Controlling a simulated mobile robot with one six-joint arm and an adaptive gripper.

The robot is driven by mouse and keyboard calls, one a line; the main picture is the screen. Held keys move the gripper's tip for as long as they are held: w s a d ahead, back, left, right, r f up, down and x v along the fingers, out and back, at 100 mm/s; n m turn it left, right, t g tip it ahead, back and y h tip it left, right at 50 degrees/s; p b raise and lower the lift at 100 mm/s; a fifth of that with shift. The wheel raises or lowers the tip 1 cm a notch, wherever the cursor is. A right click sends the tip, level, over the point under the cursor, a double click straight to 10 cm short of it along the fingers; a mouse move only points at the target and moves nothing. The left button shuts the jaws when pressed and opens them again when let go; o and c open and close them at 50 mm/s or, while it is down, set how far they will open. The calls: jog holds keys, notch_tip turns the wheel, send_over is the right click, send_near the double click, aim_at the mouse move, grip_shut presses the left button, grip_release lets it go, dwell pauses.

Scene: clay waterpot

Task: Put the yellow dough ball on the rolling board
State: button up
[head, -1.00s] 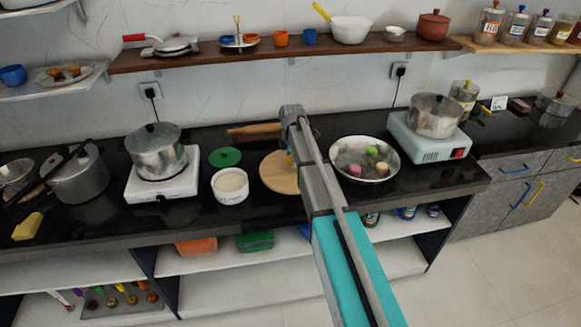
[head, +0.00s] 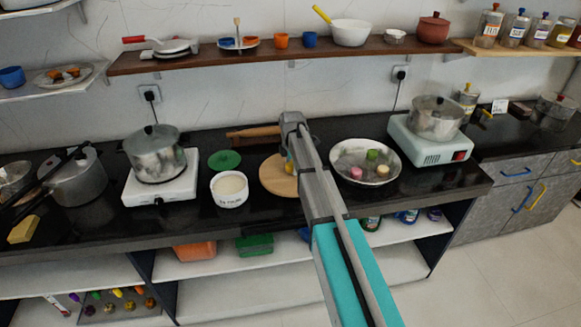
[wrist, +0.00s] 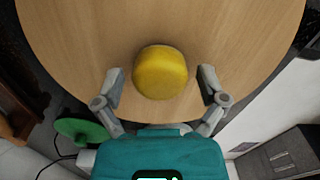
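The yellow dough ball (wrist: 160,72) rests on the round wooden rolling board (wrist: 75,40) in the wrist view, inside the board's edge. My gripper (wrist: 161,84) is open, with one finger to each side of the ball and a visible gap on both sides. In the head view, my arm reaches over the right part of the rolling board (head: 274,177). A small part of the yellow dough ball (head: 289,167) shows beside my arm there; my fingers are mostly hidden.
A metal bowl (head: 340,153) with several coloured dough balls stands right of the board. A white flour pot (head: 229,192) and green lid (head: 225,160) are to the left. A rolling pin (head: 253,133) lies behind. A pot on a stove (head: 158,184) stands further left.

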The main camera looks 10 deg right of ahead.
aim_at(292, 169)
jog(key=shift+r, duration=0.1)
dwell(0.4)
notch_tip(292, 169, up, 12)
jog(key=p, duration=1.2)
dwell(0.8)
jog(key=s+m, duration=2)
jog(key=s, duration=0.9)
